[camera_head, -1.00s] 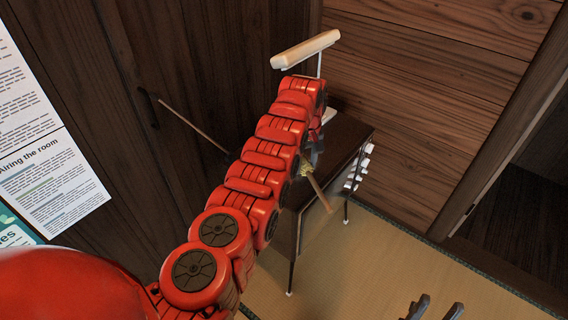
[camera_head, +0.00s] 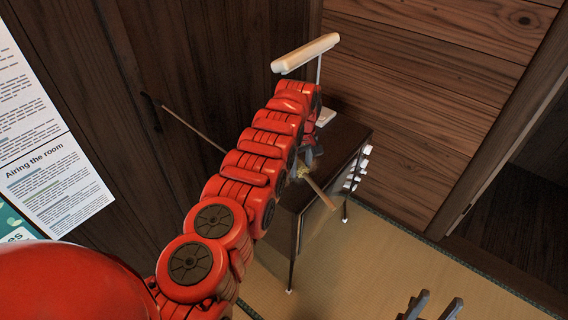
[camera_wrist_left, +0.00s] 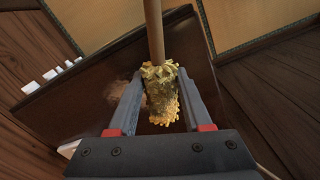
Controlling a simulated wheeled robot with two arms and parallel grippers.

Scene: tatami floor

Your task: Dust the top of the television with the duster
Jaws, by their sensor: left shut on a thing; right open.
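The television (camera_head: 345,135) is a dark wooden box on thin legs, with white knobs on its right side. My left gripper (camera_head: 308,160) is low over its top, partly hidden by my arm. In the left wrist view this gripper (camera_wrist_left: 160,85) is shut on the duster, around its yellow fluffy head (camera_wrist_left: 160,95). The wooden handle (camera_wrist_left: 153,30) points away from the gripper and past the television's edge. A paler brown patch shows on the dark top (camera_wrist_left: 122,88) beside the left finger. My right gripper (camera_head: 432,306) is open and empty at the bottom edge.
A white lamp-like bar (camera_head: 305,53) on a thin post rises behind my arm. A white base (camera_head: 326,117) sits on the television's far end. A thin stick (camera_head: 190,126) slants by the dark wall. Tatami (camera_head: 400,260) at the right is clear.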

